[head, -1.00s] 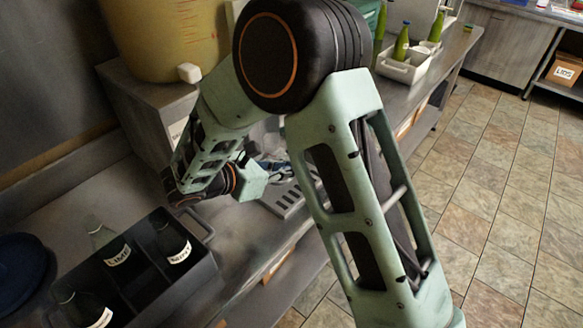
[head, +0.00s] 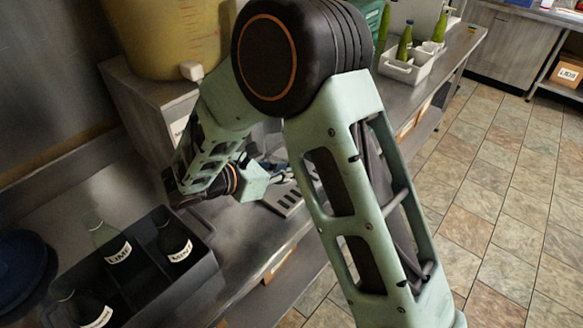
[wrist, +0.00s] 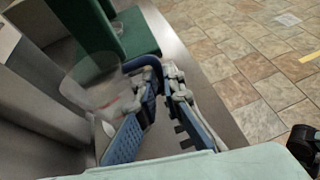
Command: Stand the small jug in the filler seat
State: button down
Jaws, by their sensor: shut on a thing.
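The small jug (wrist: 92,88) is clear and see-through with a blue handle (wrist: 143,63). In the wrist view it is left of my gripper (wrist: 161,80), whose blue fingers are shut on the handle. The jug looks tilted in this view, over or beside the grey counter. In the head view my arm covers most of the gripper and jug. A green stand (wrist: 118,36) with a small clear round piece on it is beyond the jug in the wrist view. I cannot tell for sure which part is the filler seat.
A large yellow bucket (head: 175,38) with a white tap (head: 191,71) stands on a grey box. A slotted grey tray (head: 288,198) lies on the counter. A dark crate (head: 140,282) holds labelled bottles. A white caddy (head: 404,70) holds green bottles. Tiled floor is clear at right.

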jog(key=shift+f+b, duration=0.75)
jog(key=shift+f, duration=0.1)
dwell(1.4)
jog(key=c, duration=2)
grip_release()
jog(key=v, duration=0.8)
jog(key=shift+s+d, duration=0.1)
jog(key=shift+s+d+r+p, duration=0.15)
jog(key=shift+s+d, duration=1.15)
jog(key=shift+d, duration=0.4)
jog(key=shift+s+d+r+p, duration=0.15)
jog(key=shift+s+d+p, duration=0.05)
jog(key=shift+s+d, duration=1.35)
jog(key=shift+s+d+r+p, duration=0.15)
jog(key=shift+s+d, duration=0.95)
jog(key=shift+d, duration=0.75)
